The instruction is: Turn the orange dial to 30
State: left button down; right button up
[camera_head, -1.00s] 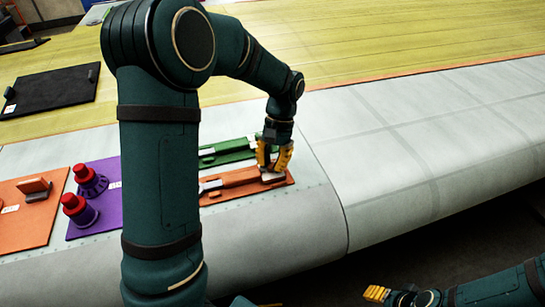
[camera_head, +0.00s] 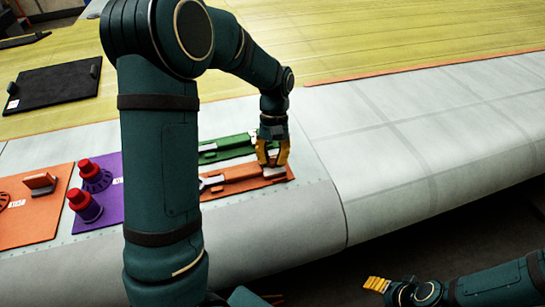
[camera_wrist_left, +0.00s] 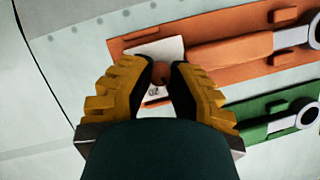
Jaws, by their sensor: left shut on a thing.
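My left gripper (camera_head: 272,158) points down at the right end of the orange mat (camera_head: 232,190). In the left wrist view its yellow fingers (camera_wrist_left: 160,88) are shut on a small brownish-orange knob, the orange dial (camera_wrist_left: 160,75). The dial is at the end of a tool with an orange handle (camera_wrist_left: 235,52), beside a white plate (camera_wrist_left: 140,50). A mark shows just below the dial, but I cannot read it surely. The fingers hide the dial in the head view. My right gripper (camera_head: 377,284) is low at the right, away from the mats.
A green mat (camera_head: 228,155) with a similar tool lies beside the orange one. A purple mat (camera_head: 108,210) with red-topped knobs (camera_head: 85,168) and another orange mat (camera_head: 30,232) lie to the left. The grey wing surface (camera_head: 410,140) on the right is clear.

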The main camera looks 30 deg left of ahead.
pick_arm(q)
jog(key=c, duration=0.8)
grip_release()
jog(key=shift+c, duration=0.2)
jog(key=v, duration=1.2)
